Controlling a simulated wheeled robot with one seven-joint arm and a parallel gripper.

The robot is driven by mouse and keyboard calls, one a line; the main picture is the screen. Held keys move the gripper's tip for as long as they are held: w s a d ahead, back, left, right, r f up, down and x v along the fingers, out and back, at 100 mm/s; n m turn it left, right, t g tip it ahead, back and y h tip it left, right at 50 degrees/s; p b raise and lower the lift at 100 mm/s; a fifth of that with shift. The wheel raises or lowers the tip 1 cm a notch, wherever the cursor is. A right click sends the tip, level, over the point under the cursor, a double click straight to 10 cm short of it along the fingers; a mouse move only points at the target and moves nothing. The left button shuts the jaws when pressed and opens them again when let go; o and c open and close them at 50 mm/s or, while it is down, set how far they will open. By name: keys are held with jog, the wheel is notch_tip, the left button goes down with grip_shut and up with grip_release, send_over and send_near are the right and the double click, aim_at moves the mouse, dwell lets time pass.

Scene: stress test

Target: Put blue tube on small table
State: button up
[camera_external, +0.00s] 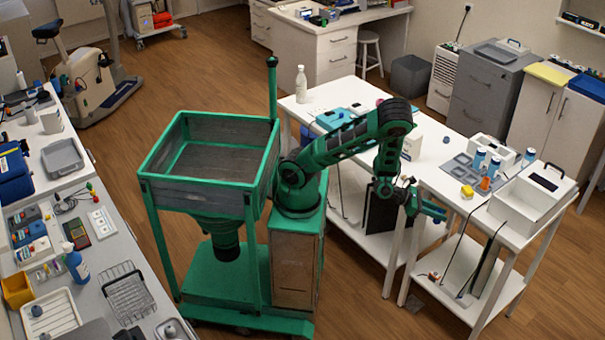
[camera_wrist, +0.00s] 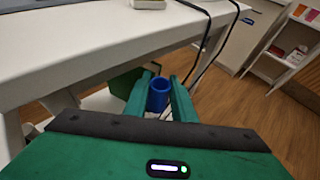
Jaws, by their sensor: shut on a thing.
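My gripper (camera_external: 430,209) is at the left front edge of the small white table (camera_external: 468,206). In the wrist view my gripper (camera_wrist: 160,88) is shut on a blue tube (camera_wrist: 158,98), which sits between the two green fingers with its open round end showing. The tube's lower part is hidden by the gripper body, and I cannot make the tube out clearly in the external view. In the wrist view a white table edge (camera_wrist: 110,45) runs above and to the left of the fingers, which appear lower than its top.
On the small table stand a white box (camera_external: 533,198), blue-capped bottles (camera_external: 493,168), a grey tray (camera_external: 459,168) and a yellow item (camera_external: 467,191). Dark cables (camera_wrist: 206,45) hang over its edge near the fingers. The tabletop's front left part is bare.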

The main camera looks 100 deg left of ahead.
jog(key=shift+s+a, duration=0.1)
jog(key=shift+a, duration=0.2)
